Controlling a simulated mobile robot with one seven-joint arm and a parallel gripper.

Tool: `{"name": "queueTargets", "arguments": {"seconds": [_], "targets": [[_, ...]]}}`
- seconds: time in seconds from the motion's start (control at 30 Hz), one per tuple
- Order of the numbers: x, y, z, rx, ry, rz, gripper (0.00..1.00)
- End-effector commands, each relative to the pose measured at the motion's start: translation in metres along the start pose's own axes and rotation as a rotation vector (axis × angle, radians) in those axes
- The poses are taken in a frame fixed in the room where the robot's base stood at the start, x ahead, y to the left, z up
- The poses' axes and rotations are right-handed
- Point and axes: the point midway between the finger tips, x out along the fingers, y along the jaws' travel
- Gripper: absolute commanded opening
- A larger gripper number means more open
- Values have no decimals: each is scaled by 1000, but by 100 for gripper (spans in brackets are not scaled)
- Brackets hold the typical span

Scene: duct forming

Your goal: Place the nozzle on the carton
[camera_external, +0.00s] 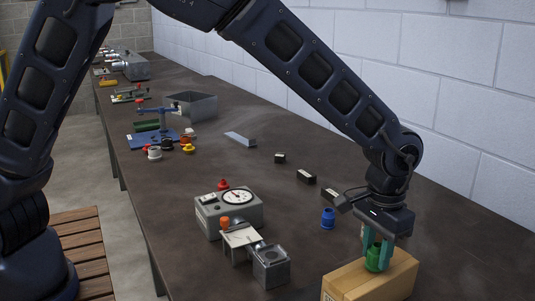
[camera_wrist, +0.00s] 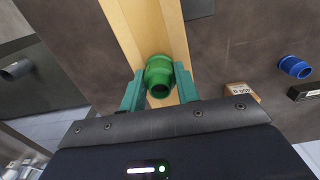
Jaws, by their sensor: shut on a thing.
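The green nozzle (camera_external: 373,259) is between the teal fingers of my gripper (camera_external: 378,250), which is shut on it. The nozzle also shows in the wrist view (camera_wrist: 159,75), with its round opening facing the camera. The tan cardboard carton (camera_external: 365,282) lies at the front right of the bench in the external view, directly below the nozzle. In the wrist view the carton (camera_wrist: 130,25) runs behind the nozzle as a long tan strip. I cannot tell whether the nozzle touches the carton's top.
A blue fitting (camera_external: 328,218) and several small black blocks (camera_external: 306,177) lie behind the carton. A grey gauge box (camera_external: 228,209) and a small grey metal box (camera_external: 271,266) stand to the left. The bench (camera_external: 330,250) is bare between them and the carton.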

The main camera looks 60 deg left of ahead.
Motion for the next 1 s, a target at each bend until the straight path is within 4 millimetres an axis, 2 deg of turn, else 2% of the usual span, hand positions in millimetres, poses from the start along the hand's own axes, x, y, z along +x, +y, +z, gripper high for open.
{"name": "queueTargets", "arguments": {"seconds": [0.07,0.4,0.43,0.53,0.87,1.0], "targets": [[6,0,0,0,0,-1,10],[8,-1,0,-1,1,0,10],[8,-1,0,-1,1,0,33],[8,0,0,-1,1,0,53],[6,0,0,0,1,0,53],[-7,0,-1,0,2,3,53]]}}
